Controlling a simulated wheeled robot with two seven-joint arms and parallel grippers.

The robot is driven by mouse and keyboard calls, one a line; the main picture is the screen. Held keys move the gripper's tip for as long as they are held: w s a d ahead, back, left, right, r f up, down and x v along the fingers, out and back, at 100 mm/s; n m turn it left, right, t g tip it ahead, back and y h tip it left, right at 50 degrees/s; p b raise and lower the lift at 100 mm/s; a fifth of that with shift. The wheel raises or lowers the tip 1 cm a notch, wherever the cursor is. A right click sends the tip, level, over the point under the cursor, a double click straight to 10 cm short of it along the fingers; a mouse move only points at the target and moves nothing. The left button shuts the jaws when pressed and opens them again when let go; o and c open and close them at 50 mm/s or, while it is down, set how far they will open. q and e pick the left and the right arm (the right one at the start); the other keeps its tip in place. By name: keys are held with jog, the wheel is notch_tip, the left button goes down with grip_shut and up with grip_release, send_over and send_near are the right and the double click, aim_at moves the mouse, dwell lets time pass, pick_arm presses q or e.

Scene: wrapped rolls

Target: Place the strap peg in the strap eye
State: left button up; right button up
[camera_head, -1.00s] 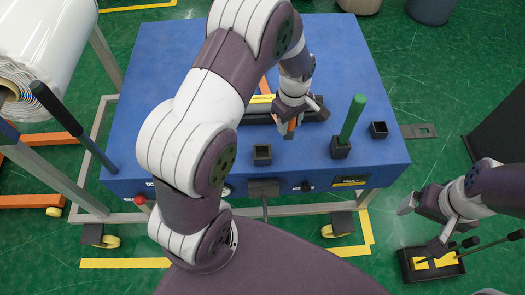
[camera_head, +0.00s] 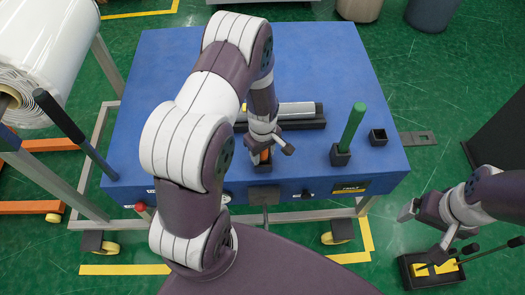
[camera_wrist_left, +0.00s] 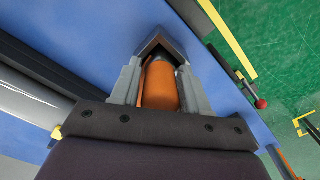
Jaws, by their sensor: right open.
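An orange peg (camera_wrist_left: 160,88), which I take for the strap peg, is between the fingers of my left gripper (camera_wrist_left: 158,78); a bit of it shows in the head view (camera_head: 265,156). My left gripper is shut on it over the front of the blue table. A dark square socket (camera_wrist_left: 158,44), which I take for the strap eye, is at the peg's far end. I cannot tell whether the tip is inside it or just above. In the head view the gripper mostly hides this socket. My right gripper (camera_head: 422,231) is open and empty at the right, off the table.
A green peg (camera_head: 352,126) stands in a black socket on the blue table (camera_head: 330,60). An empty socket (camera_head: 378,137) is to its right. A black holder with a pale roll (camera_head: 298,109) lies behind my left gripper. A black tray (camera_head: 408,272) is below my right gripper.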

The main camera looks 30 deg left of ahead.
pick_arm(q)
jog(key=shift+o, duration=1.2)
jog(key=shift+r, duration=0.1)
